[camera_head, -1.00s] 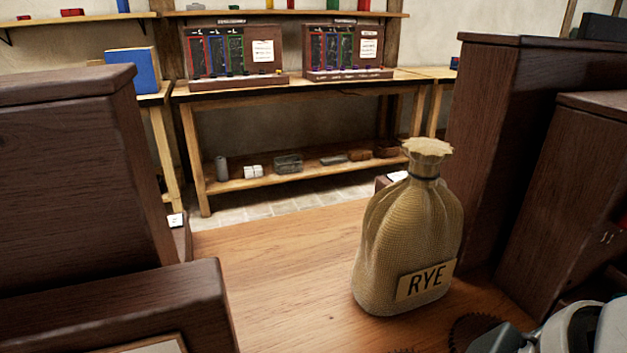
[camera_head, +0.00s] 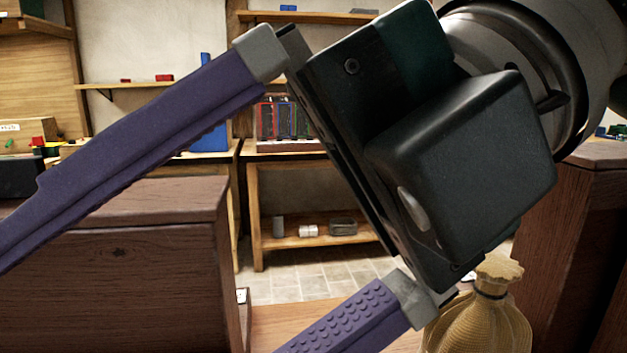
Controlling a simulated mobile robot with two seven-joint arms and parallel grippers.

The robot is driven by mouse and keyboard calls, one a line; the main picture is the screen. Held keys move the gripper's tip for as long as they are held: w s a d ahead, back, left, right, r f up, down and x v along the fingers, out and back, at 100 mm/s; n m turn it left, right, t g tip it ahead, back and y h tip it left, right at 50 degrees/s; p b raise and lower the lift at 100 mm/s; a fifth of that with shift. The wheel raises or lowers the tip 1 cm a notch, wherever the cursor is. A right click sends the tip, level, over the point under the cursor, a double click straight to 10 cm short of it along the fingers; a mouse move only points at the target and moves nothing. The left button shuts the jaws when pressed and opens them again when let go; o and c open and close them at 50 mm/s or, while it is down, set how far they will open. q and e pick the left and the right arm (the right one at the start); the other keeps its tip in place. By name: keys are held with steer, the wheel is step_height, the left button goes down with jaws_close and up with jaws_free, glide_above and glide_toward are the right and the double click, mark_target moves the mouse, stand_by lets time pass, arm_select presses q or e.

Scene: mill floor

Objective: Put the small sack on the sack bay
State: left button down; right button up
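The small sack (camera_head: 480,322) is tan woven cloth with a tied, ruffled neck. It stands upright at the lower right of the head view, on a wooden surface (camera_head: 275,325). Its lower part is cut off by the frame edge, and its label is out of view. My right gripper (camera_head: 150,300) fills the foreground close to the camera, with its arm coming in from the upper right. Its two purple fingers are spread wide with nothing between them. The gripper overlaps the sack's left edge in the picture; I cannot tell whether they touch. My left gripper is not in view. I cannot identify the sack bay.
A dark wooden block (camera_head: 120,270) stands at left and a tall dark wooden panel (camera_head: 570,240) at right, flanking the sack's surface. Behind, a workbench (camera_head: 256,215) holds small items on its lower shelf. Tiled floor (camera_head: 310,275) shows between.

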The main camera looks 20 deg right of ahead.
steer(key=w+d+f+m+t+h, duration=0.1)
steer(key=w+d+f+h, duration=0.3)
steer(key=d, duration=0.3)
steer(key=m+t+h, duration=0.1)
steer(key=m+h, duration=0.5)
steer(key=h, duration=0.5)
glide_toward(495, 263)
steer(key=f, duration=0.1)
arm_select(q)
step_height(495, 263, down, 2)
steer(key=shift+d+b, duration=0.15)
steer(key=shift+b, duration=0.95)
arm_select(e)
steer(key=x, duration=0.3)
steer(key=shift+w+f, duration=0.1)
steer(key=shift+f, duration=0.35)
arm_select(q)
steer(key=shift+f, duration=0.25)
arm_select(e)
steer(key=shift+w+d+f, duration=0.2)
steer(key=shift+f, duration=0.35)
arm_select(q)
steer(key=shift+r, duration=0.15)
arm_select(e)
steer(key=x, duration=0.4)
steer(key=shift+d, duration=0.3)
steer(key=shift+c, duration=0.2)
